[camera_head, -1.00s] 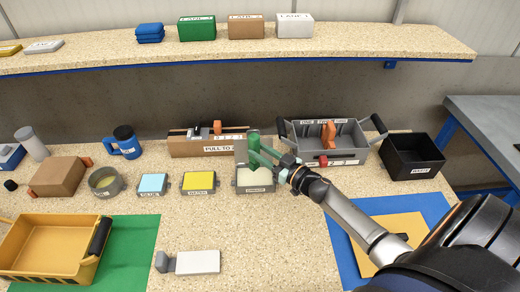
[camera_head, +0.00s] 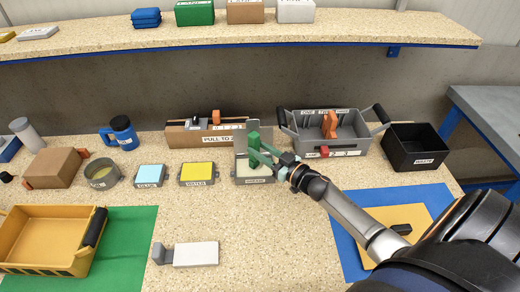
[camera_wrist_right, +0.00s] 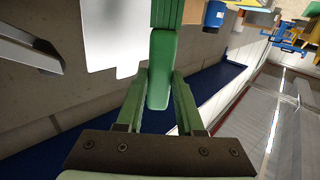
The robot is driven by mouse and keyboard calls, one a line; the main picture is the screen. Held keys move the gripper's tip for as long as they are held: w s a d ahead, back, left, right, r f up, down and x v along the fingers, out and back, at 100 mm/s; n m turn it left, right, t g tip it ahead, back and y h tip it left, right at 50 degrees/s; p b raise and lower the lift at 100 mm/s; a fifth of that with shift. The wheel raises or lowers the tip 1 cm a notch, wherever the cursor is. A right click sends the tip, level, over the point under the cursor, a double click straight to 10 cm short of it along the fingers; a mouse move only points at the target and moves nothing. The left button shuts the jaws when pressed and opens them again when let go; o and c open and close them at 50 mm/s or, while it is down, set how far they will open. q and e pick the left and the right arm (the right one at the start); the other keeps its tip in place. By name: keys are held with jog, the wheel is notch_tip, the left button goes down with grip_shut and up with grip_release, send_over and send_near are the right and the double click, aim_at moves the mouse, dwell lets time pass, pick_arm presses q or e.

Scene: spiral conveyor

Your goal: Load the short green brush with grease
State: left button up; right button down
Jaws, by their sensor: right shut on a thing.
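The short green brush (camera_head: 254,142) is upright over the grease tray (camera_head: 254,181), a small grey open box with pale filling and a label on its front. My right gripper (camera_head: 266,157) is shut on the brush, reaching in from the right. The right wrist view shows the green brush (camera_wrist_right: 160,70) between the two green fingers of my right gripper (camera_wrist_right: 161,88). The brush's lower end is partly hidden by the fingers in the head view, so I cannot tell whether it touches the grease. My left gripper is not in view.
Left of the grease tray stand a yellow-topped tray (camera_head: 197,172), a light-blue one (camera_head: 150,174) and a round grey pot (camera_head: 102,174). A cardboard box (camera_head: 172,138) is behind. A grey caddy (camera_head: 355,151) and black bin (camera_head: 415,150) stand right.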

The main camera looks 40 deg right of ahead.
jog(key=shift+f+b, duration=0.5)
jog(key=shift+f, duration=0.1)
dwell(0.4)
jog(key=shift+s+f, duration=0.15)
jog(key=shift+f, duration=0.2)
dwell(0.8)
notch_tip(320, 180, up, 8)
jog(key=p, duration=0.7)
jog(key=shift+f, duration=0.2)
dwell(0.6)
jog(key=a+r+m+h, duration=0.1)
jog(key=a+r+h, duration=0.1)
jog(key=a+r, duration=0.65)
jog(key=a+r+m+h, duration=0.1)
jog(key=a+r, duration=0.3)
jog(key=r, duration=0.9)
jog(key=s+a+r+h, duration=0.1)
jog(key=s+a+r, duration=0.1)
jog(key=s+r, duration=0.3)
jog(key=shift+s+a+r+m, duration=0.15)
jog(key=shift+s+a+m, duration=0.2)
jog(key=shift+s, duration=0.3)
